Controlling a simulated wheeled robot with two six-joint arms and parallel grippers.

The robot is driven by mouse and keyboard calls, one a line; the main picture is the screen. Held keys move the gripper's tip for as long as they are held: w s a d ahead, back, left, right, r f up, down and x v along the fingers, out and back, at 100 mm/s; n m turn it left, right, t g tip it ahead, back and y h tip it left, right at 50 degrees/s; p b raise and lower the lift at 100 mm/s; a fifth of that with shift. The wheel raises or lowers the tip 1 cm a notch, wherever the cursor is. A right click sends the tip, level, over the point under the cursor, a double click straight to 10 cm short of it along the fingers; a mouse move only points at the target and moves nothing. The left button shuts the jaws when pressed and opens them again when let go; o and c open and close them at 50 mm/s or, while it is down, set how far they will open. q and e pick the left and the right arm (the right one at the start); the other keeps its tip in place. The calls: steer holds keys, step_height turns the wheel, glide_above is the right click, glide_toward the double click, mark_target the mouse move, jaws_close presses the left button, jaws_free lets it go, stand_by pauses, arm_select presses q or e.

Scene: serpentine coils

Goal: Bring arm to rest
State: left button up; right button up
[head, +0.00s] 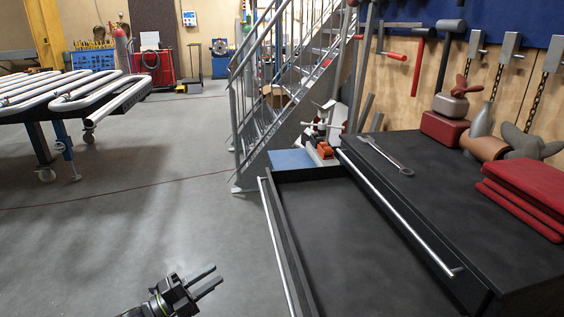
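My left gripper (208,281) is at the bottom of the head view, left of the open drawer. Its two dark fingers are apart with nothing between them. It points up and to the right over the grey floor and is clear of the drawer. My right gripper does not show. The black drawer (335,240) is pulled out and looks empty, with a long silver handle (277,250) on its front. A wrench (386,156) lies on the black bench top (440,190).
A metal staircase (290,80) rises behind the drawer. Serpentine coils (75,92) lie on a wheeled stand at the left. The grey floor (150,190) between is clear.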

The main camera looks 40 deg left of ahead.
arm_select(q)
steer(key=s+a+f+n+g+y+p, duration=0.1)
steer(key=a+f+n+g+y, duration=0.2)
steer(key=f, duration=0.4)
steer(key=s+a+f+n+y+p, duration=0.1)
steer(key=a+f+n+y+p, duration=0.1)
steer(key=f+n+y, duration=0.4)
steer(key=s+d+f+n+g+p, duration=0.1)
steer(key=s+d+f+n+g, duration=0.15)
steer(key=s+f, duration=0.45)
steer(key=s+d+f+n+g+p, duration=0.1)
steer(key=s+f+n+g, duration=0.2)
steer(key=f, duration=0.8)
steer(key=s+d+f+n+g+h+p, duration=0.1)
steer(key=s+d+f+n+g, duration=0.2)
steer(key=s+d+f+g, duration=0.2)
steer(key=s+d+f+n+g+h+p, duration=0.1)
steer(key=s+d+f+n+g, duration=0.2)
steer(key=s+d, duration=0.9)
step_height(320, 180, down, 5)
steer(key=shift+d+r+g, duration=0.2)
steer(key=shift+d+g, duration=0.85)
steer(key=shift+w, duration=0.1)
